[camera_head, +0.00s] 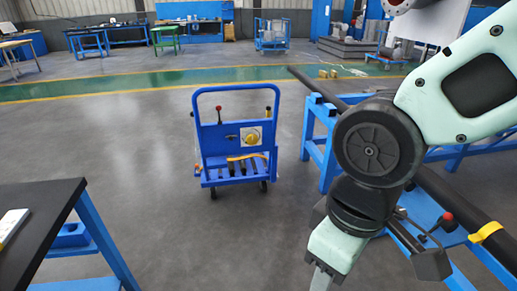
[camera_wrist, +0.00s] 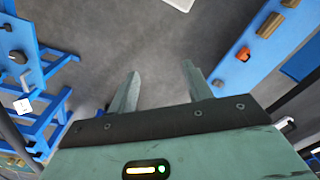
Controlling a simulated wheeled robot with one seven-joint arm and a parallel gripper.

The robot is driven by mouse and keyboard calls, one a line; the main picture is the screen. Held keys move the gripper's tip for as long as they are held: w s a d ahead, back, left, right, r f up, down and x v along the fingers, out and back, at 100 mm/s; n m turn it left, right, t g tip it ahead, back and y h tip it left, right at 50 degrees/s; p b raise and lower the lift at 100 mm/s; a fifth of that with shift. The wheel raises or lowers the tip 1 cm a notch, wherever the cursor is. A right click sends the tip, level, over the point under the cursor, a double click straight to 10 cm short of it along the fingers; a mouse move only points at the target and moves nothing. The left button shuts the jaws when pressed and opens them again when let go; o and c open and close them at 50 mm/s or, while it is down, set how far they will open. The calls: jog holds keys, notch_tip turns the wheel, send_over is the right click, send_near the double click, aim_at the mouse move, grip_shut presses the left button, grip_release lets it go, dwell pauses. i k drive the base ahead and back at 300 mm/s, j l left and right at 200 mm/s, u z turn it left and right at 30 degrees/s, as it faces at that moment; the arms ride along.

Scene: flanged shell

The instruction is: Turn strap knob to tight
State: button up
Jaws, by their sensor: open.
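A blue wheeled cart (camera_head: 228,170) with a push handle stands on the floor in the middle of the head view. A round yellow knob (camera_head: 251,136) is on its upright panel, beside a small white plate (camera_head: 232,138). An orange strap-like piece (camera_head: 246,157) lies across the cart below the knob. The knob's setting is too small to read. My gripper (camera_wrist: 160,80) is open in the wrist view, with bare floor between its fingers and nothing held. In the head view my arm is at the right, well apart from the cart.
A blue frame (camera_head: 318,145) carrying long dark bars stands right of the cart, partly behind my arm. A dark-topped table (camera_head: 40,210) is at the left front. A red-tipped lever (camera_head: 446,218) is near my arm. Floor around the cart's front and left is clear.

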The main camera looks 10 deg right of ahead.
aim_at(252, 140)
jog(key=i+j, duration=0.1)
jog(key=i, duration=0.45)
jog(key=i+j+z, duration=0.45)
jog(key=i+j, duration=0.15)
jog(key=i+j+z, duration=0.2)
jog(key=j, duration=0.2)
jog(key=i+j+z, duration=0.2)
jog(key=j, duration=0.25)
jog(key=i+j+z, duration=0.2)
jog(key=j, duration=0.25)
jog(key=i, duration=0.1)
